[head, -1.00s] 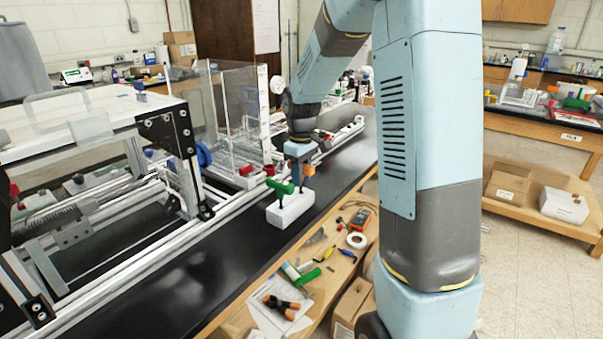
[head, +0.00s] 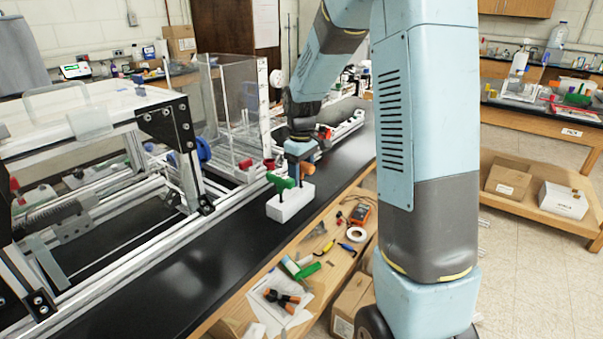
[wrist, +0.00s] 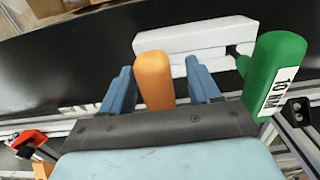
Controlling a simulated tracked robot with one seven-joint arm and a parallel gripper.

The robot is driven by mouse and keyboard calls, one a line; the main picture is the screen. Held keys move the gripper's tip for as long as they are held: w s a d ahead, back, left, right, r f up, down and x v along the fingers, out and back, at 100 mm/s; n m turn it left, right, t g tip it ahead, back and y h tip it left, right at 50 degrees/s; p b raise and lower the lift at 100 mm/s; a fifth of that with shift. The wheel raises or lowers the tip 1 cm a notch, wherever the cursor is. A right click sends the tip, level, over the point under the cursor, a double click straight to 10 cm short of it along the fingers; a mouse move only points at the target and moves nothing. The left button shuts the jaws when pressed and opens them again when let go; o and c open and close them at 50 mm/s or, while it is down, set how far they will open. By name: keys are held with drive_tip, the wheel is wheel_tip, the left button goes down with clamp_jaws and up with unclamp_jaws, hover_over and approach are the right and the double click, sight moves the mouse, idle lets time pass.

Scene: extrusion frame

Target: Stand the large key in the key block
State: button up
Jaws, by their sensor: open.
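The white key block (head: 289,205) stands on the black bench top; part of it shows in the wrist view (wrist: 200,38). A green-handled key (head: 281,183) stands upright in its near end, its dark shaft going down to the block. In the wrist view this green handle (wrist: 272,80) bears a 10 MM label. An orange-handled key (head: 307,168) is upright at the block's far end, below my gripper (head: 301,160). In the wrist view my gripper (wrist: 160,68) is open, with the orange handle (wrist: 155,85) between its fingers. The lower end of the orange key's shaft is hard to make out.
An aluminium extrusion frame (head: 150,215) runs along the left of the bench, with a clear acrylic box (head: 235,105) behind it. A wooden shelf (head: 235,318) on the right holds tools, tape and a meter. The black bench top (head: 190,265) before the block is clear.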

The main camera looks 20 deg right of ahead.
drive_tip(key=shift+r, duration=0.1)
wheel_tip(320, 180, up, 13)
drive_tip(key=s+r+m+t, duration=0.2)
drive_tip(key=s+m, duration=0.1)
drive_tip(key=s, duration=1.1)
drive_tip(key=s+r+m+t, duration=0.2)
drive_tip(key=s+m+t, duration=0.1)
drive_tip(key=s, duration=1.1)
drive_tip(key=shift+r+m+t, duration=0.3)
drive_tip(key=shift+r+m, duration=0.05)
drive_tip(key=shift+m, duration=0.25)
